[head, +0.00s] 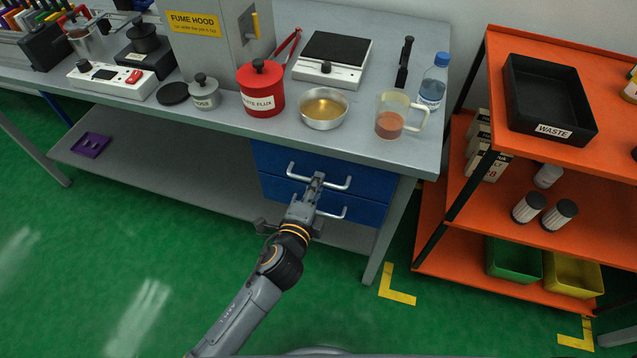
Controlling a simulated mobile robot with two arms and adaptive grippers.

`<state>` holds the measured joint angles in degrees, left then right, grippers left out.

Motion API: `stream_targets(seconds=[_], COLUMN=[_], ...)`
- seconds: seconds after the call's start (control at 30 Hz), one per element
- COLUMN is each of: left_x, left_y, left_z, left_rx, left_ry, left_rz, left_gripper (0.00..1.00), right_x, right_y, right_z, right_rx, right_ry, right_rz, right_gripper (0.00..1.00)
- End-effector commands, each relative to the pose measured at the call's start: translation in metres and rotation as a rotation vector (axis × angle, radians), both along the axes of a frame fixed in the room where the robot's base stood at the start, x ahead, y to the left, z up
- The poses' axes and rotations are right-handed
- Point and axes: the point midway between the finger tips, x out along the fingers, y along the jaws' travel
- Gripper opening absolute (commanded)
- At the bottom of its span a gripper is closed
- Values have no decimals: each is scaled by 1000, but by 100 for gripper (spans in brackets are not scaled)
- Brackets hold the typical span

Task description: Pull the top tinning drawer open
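The blue top drawer (270,158) sits under the right part of the grey bench and looks closed, its front in line with the lower blue drawer (365,212). The top drawer has a pale bar handle (340,184). My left gripper (317,179) is at the middle of this handle, its fingertips meeting or overlapping the bar. One finger seems to hide the other, so I cannot tell whether they are closed around it. The gripper partly covers the lower drawer and its handle (333,214). My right gripper is not in view.
The bench top (240,124) holds a red waste flux pot (262,92), a metal bowl of amber liquid (323,109), a cup (390,122) and a bottle (433,82) near the drawers. An orange shelf cart (480,205) stands right. Green floor in front is clear.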

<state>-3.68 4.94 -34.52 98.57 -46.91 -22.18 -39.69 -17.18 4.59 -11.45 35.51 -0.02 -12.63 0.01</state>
Motion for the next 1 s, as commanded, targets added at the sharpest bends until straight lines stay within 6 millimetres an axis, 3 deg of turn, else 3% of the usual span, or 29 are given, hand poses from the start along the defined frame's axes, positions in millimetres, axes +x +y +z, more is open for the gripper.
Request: stream_targets(seconds=[0.17,0.47,0.6,1.0], left_x=[14,16,16,17], left_y=[-5,-6,-5,-4], left_z=[-3,-4,-4,-4], left_rx=[-1,-1,-1,1], left_ry=[-1,1,1,2], left_rz=[-1,-1,0,0], left_gripper=[19,19,0,0], right_x=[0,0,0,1], right_y=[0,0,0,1], right_z=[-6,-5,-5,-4], right_rx=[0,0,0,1], right_ry=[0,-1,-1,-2], right_rz=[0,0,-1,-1], right_gripper=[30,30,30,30])
